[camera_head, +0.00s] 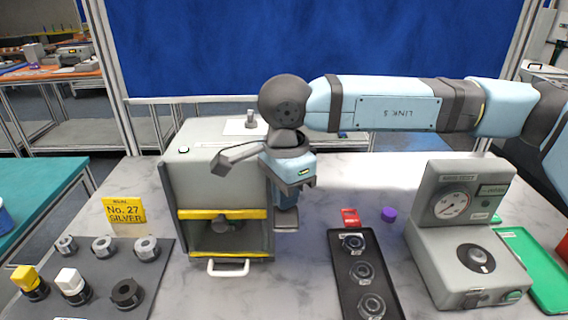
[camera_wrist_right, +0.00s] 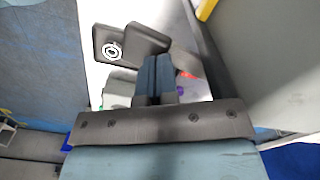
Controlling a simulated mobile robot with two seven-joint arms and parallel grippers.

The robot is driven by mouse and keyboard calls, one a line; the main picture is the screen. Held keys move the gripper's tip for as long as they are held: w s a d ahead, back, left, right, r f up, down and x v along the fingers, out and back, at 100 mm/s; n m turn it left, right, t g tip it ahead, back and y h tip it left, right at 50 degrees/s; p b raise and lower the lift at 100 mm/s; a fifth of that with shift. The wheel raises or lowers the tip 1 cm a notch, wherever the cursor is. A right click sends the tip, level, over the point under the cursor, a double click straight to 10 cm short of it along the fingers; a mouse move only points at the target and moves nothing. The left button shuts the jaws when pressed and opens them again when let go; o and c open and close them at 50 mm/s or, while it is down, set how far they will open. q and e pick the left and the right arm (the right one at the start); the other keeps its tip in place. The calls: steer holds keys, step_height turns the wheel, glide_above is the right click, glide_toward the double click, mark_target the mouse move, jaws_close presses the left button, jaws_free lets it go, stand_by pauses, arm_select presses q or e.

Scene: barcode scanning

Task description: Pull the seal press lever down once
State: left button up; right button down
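The seal press (camera_head: 215,180) is a grey box with yellow bars across its open front and a white handle at the bottom. It stands left of centre on the marble table. A dark bar, which looks like its lever (camera_head: 238,154), sits raised at the upper right of the press; my right wrist hides part of it. My right gripper (camera_head: 286,215) points down just right of the press, with its fingers close together. In the right wrist view, the fingers (camera_wrist_right: 158,75) are side by side with nothing visible between them. Contact with the lever cannot be told. My left gripper is not in view.
A black tray (camera_head: 335,259) with round parts lies right of the press. A red box (camera_head: 350,217) and a purple cap (camera_head: 389,214) are behind it. A dial tester (camera_head: 455,250) stands at the right. A dark mat (camera_head: 91,283) with parts is at the left.

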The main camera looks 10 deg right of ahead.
step_height(320, 180, up, 11)
steer(key=p, duration=0.4)
steer(key=shift+r, duration=0.15)
steer(key=shift+w, duration=0.1)
stand_by(0.4)
step_height(320, 180, up, 4)
steer(key=shift+p, duration=0.8)
